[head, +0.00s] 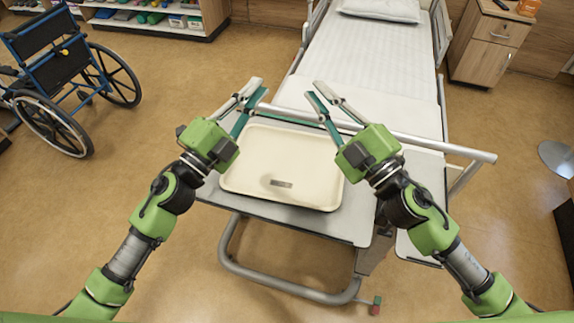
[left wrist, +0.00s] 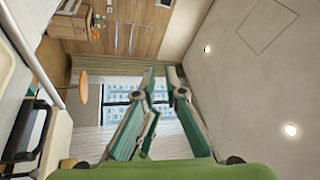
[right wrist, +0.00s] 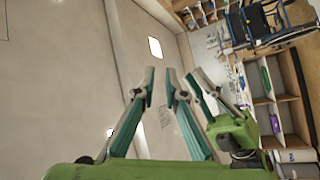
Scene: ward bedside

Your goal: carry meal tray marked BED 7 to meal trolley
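A cream rectangular meal tray (head: 262,160) lies flat on a grey-white overbed table (head: 310,222) at the foot of the bed. A small grey label (head: 282,183) sits near the tray's front; its writing is too small to read. My left gripper (head: 260,86) is raised above the tray's far left side, empty, its fingertips a little apart. My right gripper (head: 313,88) is above the far right side, also empty with a small gap between its tips. Both appear clear of the tray. The wrist views show nothing between the fingers. No meal trolley is in view.
The bed (head: 360,60) stands behind the table, with a rail (head: 450,147) crossing near the tray's far edge. A wheelchair (head: 60,80) is at the left and a bedside cabinet (head: 487,45) at the back right. Open floor (head: 170,170) lies left of the table.

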